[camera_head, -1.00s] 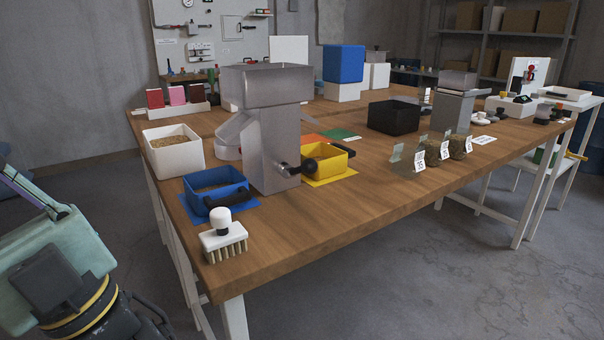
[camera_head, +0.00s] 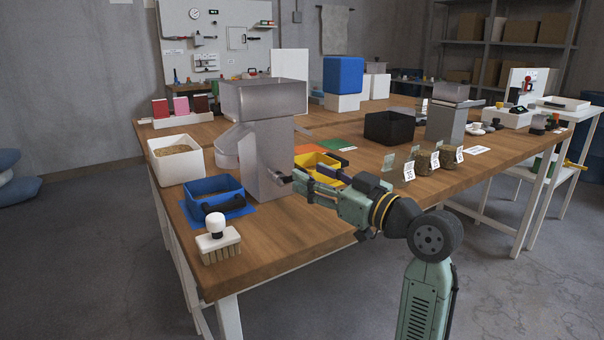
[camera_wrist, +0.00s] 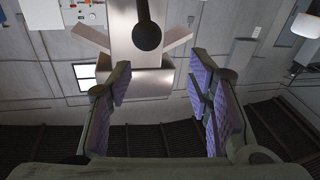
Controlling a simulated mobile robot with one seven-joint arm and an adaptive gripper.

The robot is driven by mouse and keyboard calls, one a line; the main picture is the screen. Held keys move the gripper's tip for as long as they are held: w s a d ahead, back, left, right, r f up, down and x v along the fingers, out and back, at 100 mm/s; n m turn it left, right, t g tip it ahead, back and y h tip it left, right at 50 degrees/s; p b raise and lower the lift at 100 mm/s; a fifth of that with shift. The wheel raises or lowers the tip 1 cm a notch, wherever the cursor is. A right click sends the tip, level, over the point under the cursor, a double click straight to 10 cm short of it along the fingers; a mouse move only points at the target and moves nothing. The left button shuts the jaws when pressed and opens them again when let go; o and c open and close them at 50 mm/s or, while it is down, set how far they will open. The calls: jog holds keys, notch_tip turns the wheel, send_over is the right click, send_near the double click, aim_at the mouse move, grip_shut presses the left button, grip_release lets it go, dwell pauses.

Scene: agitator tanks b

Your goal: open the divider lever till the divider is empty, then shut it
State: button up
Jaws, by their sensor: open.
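The divider (camera_head: 262,150) is a grey metal stand with a wide hopper on top and chutes at its sides. Its lever (camera_head: 283,178) juts from the front and is partly hidden by my gripper in the head view. In the wrist view the lever's round black knob (camera_wrist: 147,36) shows just beyond the fingertips, roughly in line with the gap. My gripper (camera_head: 299,184) is open and empty in front of the divider; its purple-padded fingers (camera_wrist: 160,82) stand apart. The inside of the hopper is not visible.
A blue bin (camera_head: 230,187) sits left of the divider, and a yellow bin (camera_head: 328,161) sits right, partly behind my gripper. A brush (camera_head: 218,246) stands at the front corner. A white bin (camera_head: 166,166) holds grain. Jars (camera_head: 423,165) with labels stand to the right.

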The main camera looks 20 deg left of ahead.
jog(key=d+f+g, duration=0.1)
jog(key=d+f, duration=0.1)
jog(key=d, duration=0.3)
jog(key=shift+h, duration=0.3)
jog(key=p+x, duration=0.2)
jog(key=x, duration=0.8)
jog(key=shift+a+r, duration=0.15)
jog(key=shift+a, duration=0.15)
jog(key=shift+c, duration=0.5)
grip_shut()
